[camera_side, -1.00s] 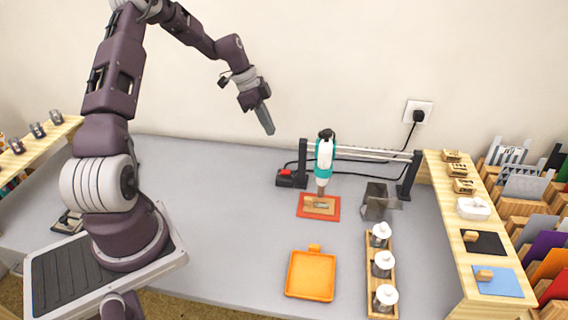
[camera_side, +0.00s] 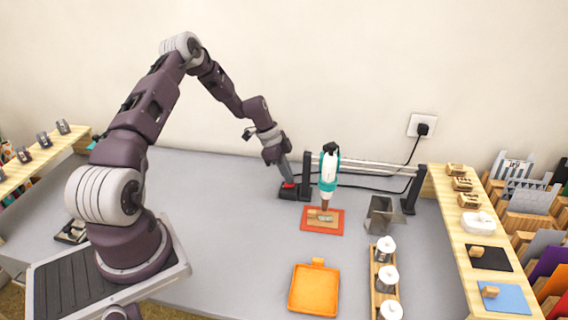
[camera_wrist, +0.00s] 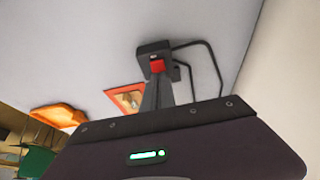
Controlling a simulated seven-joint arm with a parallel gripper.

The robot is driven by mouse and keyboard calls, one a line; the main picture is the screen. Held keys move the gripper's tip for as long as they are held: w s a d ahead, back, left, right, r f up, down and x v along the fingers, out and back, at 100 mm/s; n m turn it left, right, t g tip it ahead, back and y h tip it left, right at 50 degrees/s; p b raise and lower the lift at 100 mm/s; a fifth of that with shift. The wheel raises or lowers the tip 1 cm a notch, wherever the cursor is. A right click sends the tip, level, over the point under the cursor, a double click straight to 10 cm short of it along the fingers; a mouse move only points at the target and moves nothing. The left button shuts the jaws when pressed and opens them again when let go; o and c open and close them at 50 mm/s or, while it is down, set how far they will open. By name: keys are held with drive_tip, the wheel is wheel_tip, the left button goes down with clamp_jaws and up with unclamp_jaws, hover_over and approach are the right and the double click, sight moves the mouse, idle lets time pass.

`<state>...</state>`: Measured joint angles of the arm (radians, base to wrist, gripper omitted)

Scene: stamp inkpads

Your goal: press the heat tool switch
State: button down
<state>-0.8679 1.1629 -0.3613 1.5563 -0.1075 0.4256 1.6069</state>
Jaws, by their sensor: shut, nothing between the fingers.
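The heat tool (camera_side: 329,166), white and teal, hangs upright in a dark stand above an orange-red mat (camera_side: 335,227) with a small wooden piece on it. Its switch is a red button (camera_side: 288,185) on a black box (camera_side: 291,193) at the stand's left foot. My gripper (camera_side: 287,179) is shut and empty, pointing down with its tips at the red button; touching or just above it, I cannot tell. In the wrist view the shut fingers (camera_wrist: 158,82) reach toward the red button (camera_wrist: 157,66) on the black box (camera_wrist: 153,47).
An orange tray (camera_side: 314,289) and a wooden rack (camera_side: 376,299) with white-lidded jars stand in front. A metal container (camera_side: 379,215) is right of the mat. A black cable runs from the box to the wall outlet (camera_side: 422,125). The grey table is clear left of the box.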

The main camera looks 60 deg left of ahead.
drive_tip(key=shift+f, duration=0.25)
drive_tip(key=shift+w, duration=0.1)
